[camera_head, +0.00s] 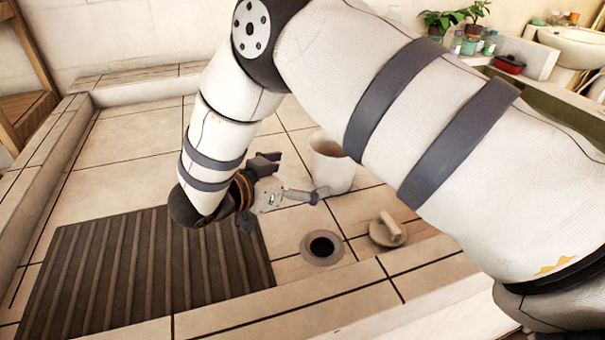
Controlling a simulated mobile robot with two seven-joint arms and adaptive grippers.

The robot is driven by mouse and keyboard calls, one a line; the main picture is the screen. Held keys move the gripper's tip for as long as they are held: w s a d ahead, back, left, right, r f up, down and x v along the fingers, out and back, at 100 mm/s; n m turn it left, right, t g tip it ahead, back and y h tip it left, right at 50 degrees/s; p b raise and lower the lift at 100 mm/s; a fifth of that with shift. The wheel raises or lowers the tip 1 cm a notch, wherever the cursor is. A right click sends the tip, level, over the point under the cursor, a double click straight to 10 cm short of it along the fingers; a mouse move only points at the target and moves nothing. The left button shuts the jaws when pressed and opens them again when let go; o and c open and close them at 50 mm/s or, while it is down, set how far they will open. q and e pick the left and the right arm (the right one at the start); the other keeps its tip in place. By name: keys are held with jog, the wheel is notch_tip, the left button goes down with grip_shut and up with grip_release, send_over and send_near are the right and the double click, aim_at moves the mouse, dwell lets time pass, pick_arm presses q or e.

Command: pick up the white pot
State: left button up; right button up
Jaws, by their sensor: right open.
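The white pot (333,168) stands upright on the tiled floor near the middle of the view. My right arm covers part of its upper right side. My right gripper (296,177) is open, with its fingers spread apart and pointing right towards the pot. One fingertip is close to the pot's lower left side; I cannot tell whether it touches. No pot wall clearly shows between the fingers. My left gripper is not in view.
A dark slatted mat (140,275) lies at the lower left. A round drain hole (322,247) and a lid with a handle (388,232) are in front of the pot. A raised tiled ledge borders the floor. Plants, bottles and a washbasin (575,45) are at the upper right.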

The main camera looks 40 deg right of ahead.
jog(key=w+d+r+m+g+y, duration=0.1)
jog(key=d+r+y, duration=0.2)
jog(key=r+y, duration=0.25)
jog(key=d+r+g+y, duration=0.1)
jog(key=d+r+y, duration=0.3)
jog(key=r, duration=0.3)
send_near(336, 145)
jog(key=s+f, duration=0.1)
jog(key=f, duration=0.1)
jog(key=s+f, duration=0.1)
jog(key=f, duration=0.1)
jog(key=s+f, duration=0.1)
jog(key=f, duration=0.1)
jog(key=shift+d, duration=0.15)
jog(key=c, duration=0.9)
jog(key=shift+c, duration=0.2)
